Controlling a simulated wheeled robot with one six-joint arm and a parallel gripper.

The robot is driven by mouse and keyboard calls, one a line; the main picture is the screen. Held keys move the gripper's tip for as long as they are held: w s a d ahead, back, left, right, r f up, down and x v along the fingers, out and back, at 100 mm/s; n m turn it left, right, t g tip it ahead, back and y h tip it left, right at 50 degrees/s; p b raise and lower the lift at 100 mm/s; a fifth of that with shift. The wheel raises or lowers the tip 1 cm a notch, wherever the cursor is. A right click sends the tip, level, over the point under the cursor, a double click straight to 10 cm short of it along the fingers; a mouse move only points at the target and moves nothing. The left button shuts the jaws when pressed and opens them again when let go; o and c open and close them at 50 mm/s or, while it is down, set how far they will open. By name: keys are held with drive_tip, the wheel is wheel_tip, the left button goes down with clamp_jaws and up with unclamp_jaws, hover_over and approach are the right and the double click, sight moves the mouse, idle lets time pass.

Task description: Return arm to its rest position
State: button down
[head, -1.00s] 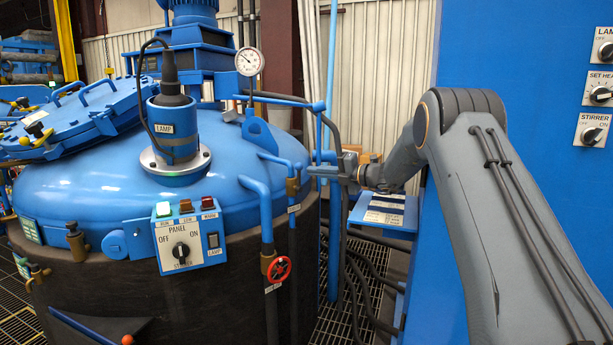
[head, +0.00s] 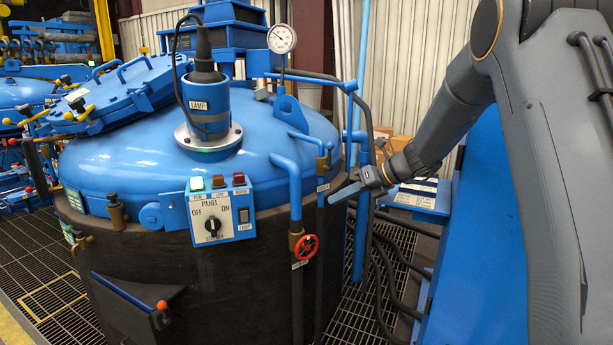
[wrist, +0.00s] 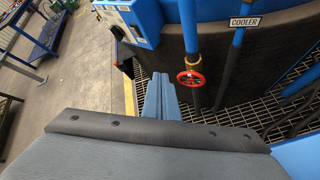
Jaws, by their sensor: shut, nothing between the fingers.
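My gripper (head: 346,193) is shut and empty. In the head view it is right of the blue furnace vessel (head: 130,160), beside the vertical pipes, and its fingers point left. My arm comes in from the upper right. In the wrist view the closed fingers (wrist: 160,98) point away over the grated floor, left of a red valve wheel (wrist: 191,79). I cannot tell how near the fingertips are to the pipes.
The panel box (head: 221,212) with a knob is on the vessel's front. The red wheel (head: 307,246) is on a pipe. A blue shelf (head: 418,199) with labels stands below my forearm. Black hoses (head: 384,285) run over the floor grating (head: 340,320).

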drive_tip(key=s+d+f+n+g+h, duration=0.1)
drive_tip(key=s+d+f+n+h, duration=0.2)
drive_tip(key=s+n, duration=0.6)
drive_tip(key=s+d+f+n+g+h, duration=0.2)
drive_tip(key=s+n, duration=0.8)
drive_tip(key=s, duration=0.7)
drive_tip(key=s+d+f+n+g+h, duration=0.1)
drive_tip(key=s+d+f+n+h, duration=0.3)
drive_tip(key=s+n, duration=0.6)
drive_tip(key=s+f, duration=0.1)
drive_tip(key=s, duration=0.2)
drive_tip(key=shift+s+g+h, duration=0.25)
drive_tip(key=shift+g+h, duration=0.15)
